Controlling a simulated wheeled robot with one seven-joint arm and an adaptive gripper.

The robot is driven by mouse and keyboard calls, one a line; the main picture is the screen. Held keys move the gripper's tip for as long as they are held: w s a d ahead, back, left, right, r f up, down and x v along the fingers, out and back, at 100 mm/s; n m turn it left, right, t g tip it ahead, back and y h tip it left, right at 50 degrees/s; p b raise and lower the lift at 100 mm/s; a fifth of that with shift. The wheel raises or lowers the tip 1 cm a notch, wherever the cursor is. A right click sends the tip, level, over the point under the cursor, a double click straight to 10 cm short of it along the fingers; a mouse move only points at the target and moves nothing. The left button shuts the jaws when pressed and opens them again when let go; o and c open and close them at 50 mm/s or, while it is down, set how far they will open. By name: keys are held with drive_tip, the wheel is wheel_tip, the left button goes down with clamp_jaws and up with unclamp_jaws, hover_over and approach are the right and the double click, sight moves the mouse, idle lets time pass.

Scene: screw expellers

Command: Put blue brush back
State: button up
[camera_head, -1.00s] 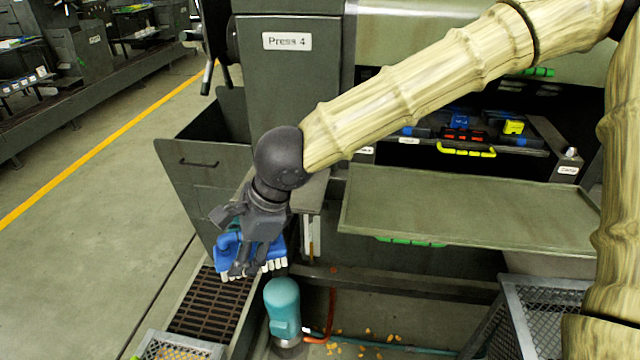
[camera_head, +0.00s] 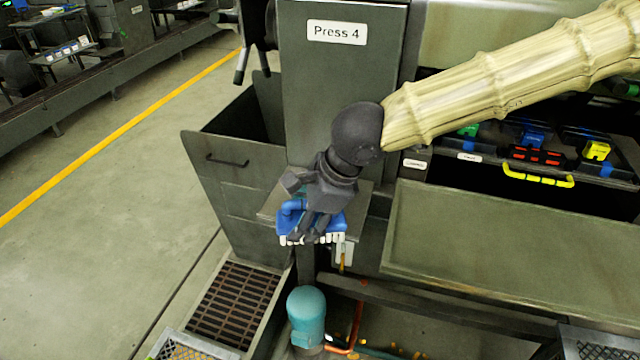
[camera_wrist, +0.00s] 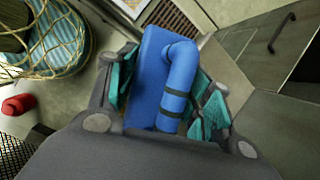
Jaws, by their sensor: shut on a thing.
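The blue brush (camera_head: 338,224) has a blue back and handle, with white bristles along its lower edge. My gripper (camera_head: 308,228) is shut on it, bristles pointing down. In the wrist view the blue brush (camera_wrist: 150,75) sits between the teal-padded fingers of my gripper (camera_wrist: 166,90), and a bent blue handle with dark bands shows. In the head view the brush is in front of a small grey ledge (camera_head: 270,207) under the Press 4 cabinet. Whether it touches the ledge cannot be told.
A grey cabinet labelled Press 4 (camera_head: 330,90) stands behind. A wide tray (camera_head: 480,245) is at right, below an opening with several coloured items, including a yellow handle (camera_head: 537,179). A teal motor (camera_head: 307,315) and a floor grate (camera_head: 235,303) are below. An open bin (camera_head: 238,150) stands left.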

drive_tip(key=w+p, duration=0.1)
drive_tip(key=w, duration=0.4)
drive_tip(key=w+d+p, duration=0.1)
drive_tip(key=w, duration=0.4)
drive_tip(key=w+f+p, duration=0.1)
drive_tip(key=w, duration=0.4)
drive_tip(key=shift+d+p, duration=0.3)
drive_tip(key=shift+w+f, duration=0.15)
drive_tip(key=shift+w, duration=0.1)
drive_tip(key=shift+f+p, duration=0.45)
drive_tip(key=shift+f, duration=1.25)
drive_tip(key=o, duration=0.9)
drive_tip(key=shift+f, duration=0.15)
drive_tip(key=shift+o, duration=0.5)
drive_tip(key=shift+d+r, duration=0.1)
drive_tip(key=shift+r, duration=0.25)
drive_tip(key=b+v, duration=0.1)
drive_tip(key=v, duration=1)
drive_tip(key=shift+d+r, duration=0.15)
drive_tip(key=shift+r, duration=0.1)
